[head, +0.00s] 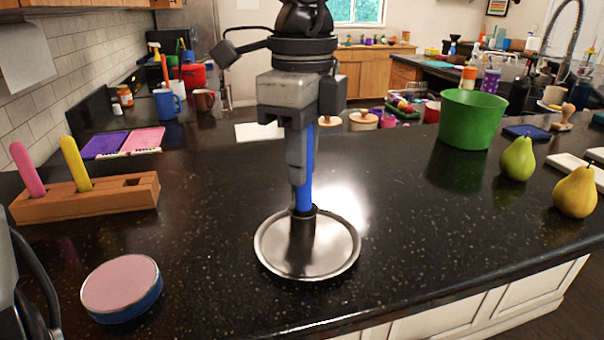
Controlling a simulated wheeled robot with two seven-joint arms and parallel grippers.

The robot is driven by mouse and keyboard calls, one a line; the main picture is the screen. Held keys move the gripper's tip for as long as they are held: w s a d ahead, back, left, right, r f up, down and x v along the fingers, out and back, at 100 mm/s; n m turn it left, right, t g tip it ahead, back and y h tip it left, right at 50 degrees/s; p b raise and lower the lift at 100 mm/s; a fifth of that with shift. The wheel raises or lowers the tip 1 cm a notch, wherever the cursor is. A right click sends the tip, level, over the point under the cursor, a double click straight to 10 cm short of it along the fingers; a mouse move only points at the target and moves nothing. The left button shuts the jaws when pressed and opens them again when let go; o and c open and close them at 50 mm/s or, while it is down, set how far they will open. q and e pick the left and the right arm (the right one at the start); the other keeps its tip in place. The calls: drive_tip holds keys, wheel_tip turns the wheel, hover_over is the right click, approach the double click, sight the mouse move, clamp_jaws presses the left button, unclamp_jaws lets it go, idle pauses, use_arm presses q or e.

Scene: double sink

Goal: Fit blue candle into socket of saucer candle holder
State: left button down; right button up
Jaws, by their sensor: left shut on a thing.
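My left gripper (302,185) points straight down in the middle of the head view and is shut on the blue candle (307,175). The candle is upright, partly hidden by the grey finger in front of it. The saucer candle holder (345,258), a round silver dish with a raised rim, lies on the black counter directly below. Its short dark socket (303,211) stands at the dish's far-middle part. The candle's lower end meets the socket's mouth; I cannot tell how deep it sits inside.
A wooden block (100,200) with a pink candle (27,170) and a yellow candle (75,163) stands at left. A pink-topped round tin (121,287) lies front left. A green bucket (473,118) and two pears (517,158) stand at right. The counter around the dish is clear.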

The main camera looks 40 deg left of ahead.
use_arm(q)
drive_tip(key=f, duration=0.3)
drive_tip(key=shift+w+a+f, duration=0.15)
drive_tip(key=shift+w, duration=0.05)
drive_tip(key=shift+f, duration=0.2)
drive_tip(key=shift+f, duration=0.25)
drive_tip(key=c, duration=1.3)
unclamp_jaws()
drive_tip(key=shift+r, duration=0.1)
